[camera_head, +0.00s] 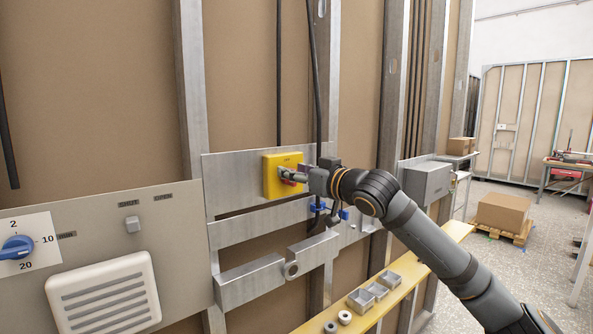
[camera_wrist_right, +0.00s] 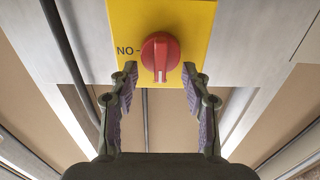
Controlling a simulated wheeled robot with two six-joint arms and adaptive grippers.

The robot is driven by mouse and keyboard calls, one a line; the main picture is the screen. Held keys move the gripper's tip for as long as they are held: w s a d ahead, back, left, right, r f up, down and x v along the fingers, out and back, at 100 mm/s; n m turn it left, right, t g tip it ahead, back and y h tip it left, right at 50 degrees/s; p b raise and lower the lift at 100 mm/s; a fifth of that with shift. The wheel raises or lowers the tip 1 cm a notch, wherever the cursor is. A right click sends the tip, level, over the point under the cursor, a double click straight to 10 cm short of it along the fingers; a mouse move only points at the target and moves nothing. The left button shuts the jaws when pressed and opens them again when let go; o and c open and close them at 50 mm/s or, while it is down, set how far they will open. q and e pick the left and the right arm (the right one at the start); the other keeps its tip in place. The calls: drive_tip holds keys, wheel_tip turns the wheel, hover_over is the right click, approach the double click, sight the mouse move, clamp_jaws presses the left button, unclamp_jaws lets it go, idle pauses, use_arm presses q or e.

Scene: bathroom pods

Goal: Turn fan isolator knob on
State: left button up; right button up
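The fan isolator is a yellow box (camera_head: 271,177) on a metal plate on the wall. In the right wrist view the yellow box (camera_wrist_right: 195,22) has a red knob (camera_wrist_right: 160,54) with its grip ridge upright and the letters "NO" to its left. My right gripper (camera_wrist_right: 158,78) is open, with one finger on each side of the knob's lower part and a gap on both sides. In the head view the right gripper (camera_head: 293,177) is in front of the yellow box and partly hides the knob. My left gripper does not show.
A panel at left carries a blue dial (camera_head: 17,247), a small grey switch (camera_head: 132,224) and a white vent (camera_head: 103,293). A yellow shelf (camera_head: 408,275) with grey boxes is below my right arm. A blue-handled valve (camera_head: 318,207) sits just below the gripper.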

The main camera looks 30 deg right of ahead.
drive_tip(key=c, duration=0.8)
drive_tip(key=m+b, duration=0.2)
drive_tip(key=m, duration=0.1)
drive_tip(key=d+m+b, duration=0.1)
drive_tip(key=m, duration=0.1)
drive_tip(key=shift+f, duration=0.25)
drive_tip(key=shift+w+d+f+m+b, duration=0.15)
drive_tip(key=shift+f+m+b, duration=0.15)
drive_tip(key=shift+m+b, duration=1.35)
drive_tip(key=shift+s+d+f+m+b, duration=0.2)
drive_tip(key=shift+m+b, duration=0.5)
drive_tip(key=shift+m, duration=1.9)
drive_tip(key=shift+w+d+f+m+b, duration=0.15)
drive_tip(key=shift+f+m+b, duration=0.2)
drive_tip(key=shift+m+b, duration=1.3)
drive_tip(key=shift+m+p, duration=0.45)
drive_tip(key=shift+m, duration=0.15)
drive_tip(key=o, duration=1.1)
drive_tip(key=shift+a, duration=0.1)
drive_tip(key=shift+o, duration=0.2)
drive_tip(key=shift+r, duration=0.1)
